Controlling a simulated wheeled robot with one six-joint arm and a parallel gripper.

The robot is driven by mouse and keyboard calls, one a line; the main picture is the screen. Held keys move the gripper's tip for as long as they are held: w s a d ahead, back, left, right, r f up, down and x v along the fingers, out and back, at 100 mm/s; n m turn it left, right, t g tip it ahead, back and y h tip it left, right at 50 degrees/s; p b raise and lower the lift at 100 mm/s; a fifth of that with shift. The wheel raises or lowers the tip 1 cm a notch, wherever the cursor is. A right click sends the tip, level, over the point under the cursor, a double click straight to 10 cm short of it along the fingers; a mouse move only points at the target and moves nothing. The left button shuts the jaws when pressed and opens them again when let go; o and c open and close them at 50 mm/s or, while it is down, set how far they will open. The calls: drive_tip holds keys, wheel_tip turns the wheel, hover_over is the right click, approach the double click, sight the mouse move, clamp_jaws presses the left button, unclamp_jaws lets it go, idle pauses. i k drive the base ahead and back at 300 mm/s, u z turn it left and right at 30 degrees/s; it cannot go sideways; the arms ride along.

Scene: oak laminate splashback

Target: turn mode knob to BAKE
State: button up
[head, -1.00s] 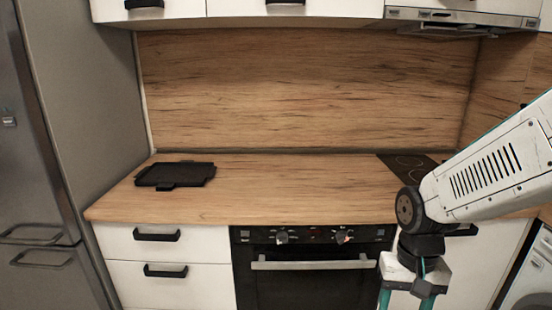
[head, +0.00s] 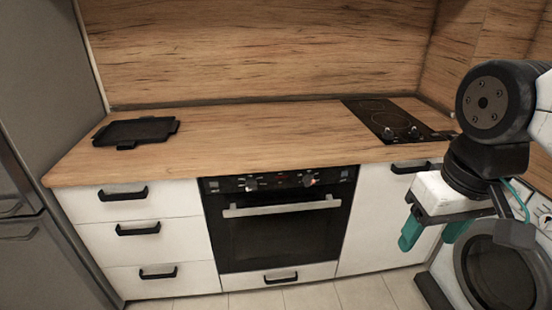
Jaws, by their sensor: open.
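The oven (head: 278,240) is built in below the counter, with a black front and a silver handle bar (head: 282,206). Its control panel runs along the top, with one knob (head: 250,184) on the left and another knob (head: 309,180) on the right. The labels are too small to read, so I cannot tell which is the mode knob or where either points. My gripper (head: 428,236) has teal fingers pointing down. It is open and empty, to the right of the oven and apart from it, in front of the white cabinet.
A black tray (head: 137,131) lies on the left of the wooden counter (head: 240,138). A black cooktop (head: 388,121) is set in at the right. White drawers (head: 150,205) are left of the oven, and a washing machine (head: 495,275) stands at the right. The space before the oven is clear.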

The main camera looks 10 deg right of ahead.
sight(251, 185)
drive_tip(key=k, duration=1.25)
drive_tip(key=z, duration=0.7)
drive_tip(key=i, duration=1.05)
drive_tip(key=u, duration=0.25)
